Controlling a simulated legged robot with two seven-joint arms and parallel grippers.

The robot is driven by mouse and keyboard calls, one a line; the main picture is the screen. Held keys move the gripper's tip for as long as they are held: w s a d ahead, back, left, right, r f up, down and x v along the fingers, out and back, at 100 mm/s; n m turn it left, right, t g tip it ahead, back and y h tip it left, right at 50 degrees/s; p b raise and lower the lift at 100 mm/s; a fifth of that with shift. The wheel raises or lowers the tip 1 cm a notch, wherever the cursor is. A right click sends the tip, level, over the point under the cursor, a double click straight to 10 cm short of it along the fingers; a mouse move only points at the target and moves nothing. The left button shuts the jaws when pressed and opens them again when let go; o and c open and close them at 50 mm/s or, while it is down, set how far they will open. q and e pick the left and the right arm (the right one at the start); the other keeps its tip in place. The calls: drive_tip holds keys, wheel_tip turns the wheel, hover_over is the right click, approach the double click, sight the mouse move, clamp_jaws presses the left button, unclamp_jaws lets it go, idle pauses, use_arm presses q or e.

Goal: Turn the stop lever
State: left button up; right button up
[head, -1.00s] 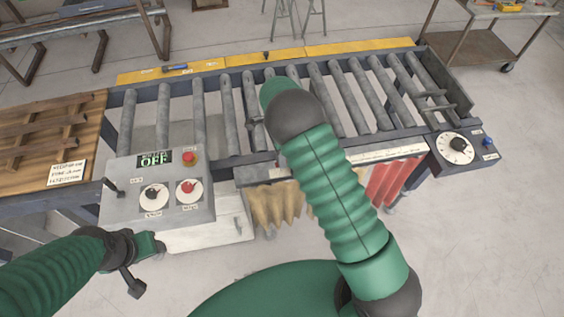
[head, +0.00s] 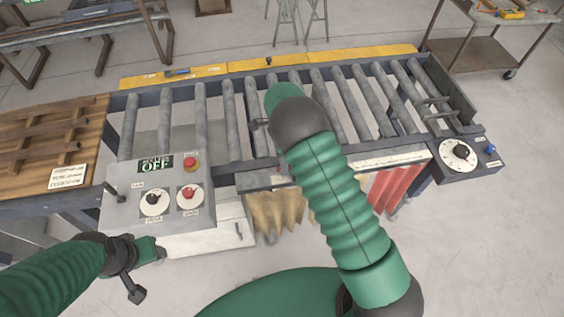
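I cannot tell for sure which part is the stop lever. A small dark upright lever (head: 113,190) stands at the left edge of the grey control box (head: 130,212); its label is too small to read. My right arm reaches over the roller conveyor (head: 215,172). Its forearm hides most of my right gripper (head: 260,124); only small dark parts show beside the rollers, so its opening and contact cannot be told. My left arm is low at the left, in front of the control box.
The control box has an OFF display (head: 156,164), a red button (head: 191,163), a black knob (head: 153,202) and a red knob (head: 189,196). A dial box (head: 472,170) sits at the conveyor's right end. A wooden pallet (head: 40,150) lies left. A cart (head: 470,55) stands back right.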

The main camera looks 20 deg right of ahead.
drive_tip(key=shift+r, duration=0.1)
drive_tip(key=shift+w+r, duration=0.1)
drive_tip(key=shift+r, duration=0.15)
drive_tip(key=w+d+r+b, duration=0.1)
drive_tip(key=w+r+b, duration=0.2)
drive_tip(key=r, duration=1.2)
drive_tip(key=shift+r, duration=0.4)
drive_tip(key=shift+w+b, duration=0.1)
drive_tip(key=shift+b, duration=0.2)
